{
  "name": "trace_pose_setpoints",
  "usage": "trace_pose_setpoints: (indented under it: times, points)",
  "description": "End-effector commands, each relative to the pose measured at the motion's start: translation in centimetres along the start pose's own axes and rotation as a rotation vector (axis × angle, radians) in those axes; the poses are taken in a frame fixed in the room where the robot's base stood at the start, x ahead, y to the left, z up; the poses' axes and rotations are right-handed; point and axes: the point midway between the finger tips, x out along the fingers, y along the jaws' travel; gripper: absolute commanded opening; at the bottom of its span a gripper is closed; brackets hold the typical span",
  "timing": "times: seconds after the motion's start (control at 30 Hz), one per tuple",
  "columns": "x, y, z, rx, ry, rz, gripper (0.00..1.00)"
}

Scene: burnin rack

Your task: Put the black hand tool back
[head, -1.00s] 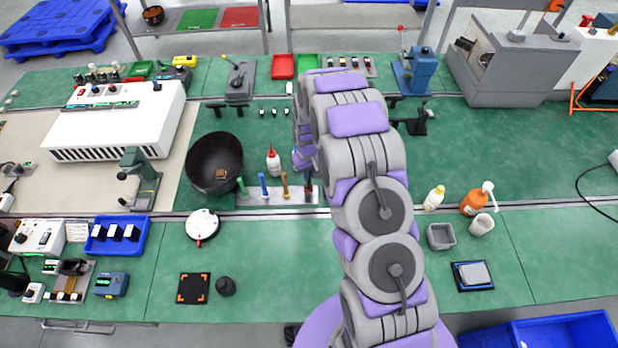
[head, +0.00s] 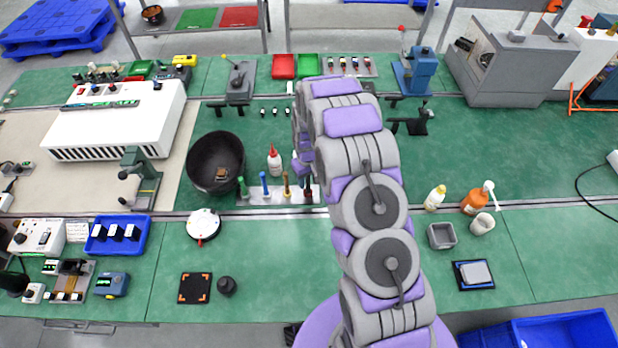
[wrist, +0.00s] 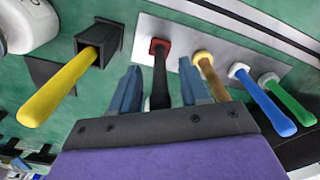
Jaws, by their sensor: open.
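The black hand tool (wrist: 160,88) has a black handle and a red collar. In the wrist view its collar is at the pale metal rack plate (wrist: 222,57), and the handle points toward my gripper. My gripper (wrist: 158,76) is open, with one blue-grey finger on each side of the black handle. I see gaps between the fingers and the handle. The rack strip (head: 250,198) also shows in the head view, left of my arm.
Brown (wrist: 208,72), blue (wrist: 265,101) and green (wrist: 290,98) handles stand right of the black one in the wrist view. A yellow handle (wrist: 62,84) sits in a black square holder (wrist: 101,41) to its left. A white bottle (head: 274,162) and black bowl (head: 215,160) are near the rack.

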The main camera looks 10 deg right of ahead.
Motion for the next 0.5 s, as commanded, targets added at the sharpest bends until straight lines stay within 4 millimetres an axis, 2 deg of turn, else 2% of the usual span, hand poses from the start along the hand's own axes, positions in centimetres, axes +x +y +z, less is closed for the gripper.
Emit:
trace_pose_setpoints:
  times: [0.27, 0.5]
  points:
    - [-1.2, 0.1, 0.0, 0.0, 0.002, -0.001, 0.46]
    - [-5.0, 0.2, -0.1, 0.0, 0.006, 0.0, 0.46]
